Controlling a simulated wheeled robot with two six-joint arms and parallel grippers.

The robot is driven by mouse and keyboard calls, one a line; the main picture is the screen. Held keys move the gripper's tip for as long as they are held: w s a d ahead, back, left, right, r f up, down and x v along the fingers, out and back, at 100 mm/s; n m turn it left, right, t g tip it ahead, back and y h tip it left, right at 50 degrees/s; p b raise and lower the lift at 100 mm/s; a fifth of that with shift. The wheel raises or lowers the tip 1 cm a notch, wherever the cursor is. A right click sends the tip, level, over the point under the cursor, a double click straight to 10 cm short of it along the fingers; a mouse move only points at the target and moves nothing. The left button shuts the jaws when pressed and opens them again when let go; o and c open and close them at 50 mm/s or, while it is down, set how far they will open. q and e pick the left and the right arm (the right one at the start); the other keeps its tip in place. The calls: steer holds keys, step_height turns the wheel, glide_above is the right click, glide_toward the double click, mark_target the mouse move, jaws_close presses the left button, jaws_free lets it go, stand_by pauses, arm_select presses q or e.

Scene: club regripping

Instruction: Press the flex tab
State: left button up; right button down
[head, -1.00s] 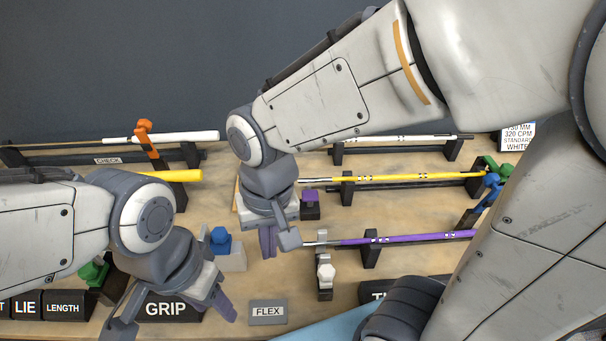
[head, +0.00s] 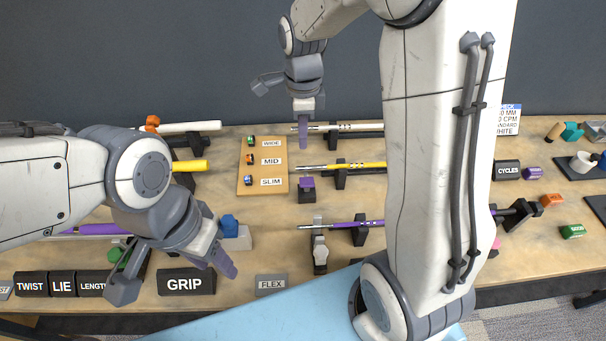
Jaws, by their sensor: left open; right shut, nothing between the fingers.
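The grey tab labelled FLEX (head: 271,283) stands near the front edge of the bench, right of the black GRIP block. Nothing touches it. My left gripper (head: 222,263) is open and empty, angled down above the GRIP block, left of and a little behind the FLEX tab. My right gripper (head: 303,137) is shut and empty. It points down near the back of the bench, beside the end of the white shaft (head: 345,128), far from the tab; I cannot tell whether it touches the shaft.
The GRIP block (head: 186,281) and the LENGTH block (head: 94,283) stand along the front left. A yellow shaft (head: 350,167) and a purple shaft (head: 345,225) lie on stands. A wooden board (head: 244,165) carries WIDE, MID and SLIM labels. A light blue surface (head: 280,315) lies in front.

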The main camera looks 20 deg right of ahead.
mark_target(303, 184)
step_height(303, 184, down, 14)
steer(key=p, duration=0.3)
steer(key=shift+r, duration=0.15)
steer(key=shift+f, duration=0.2)
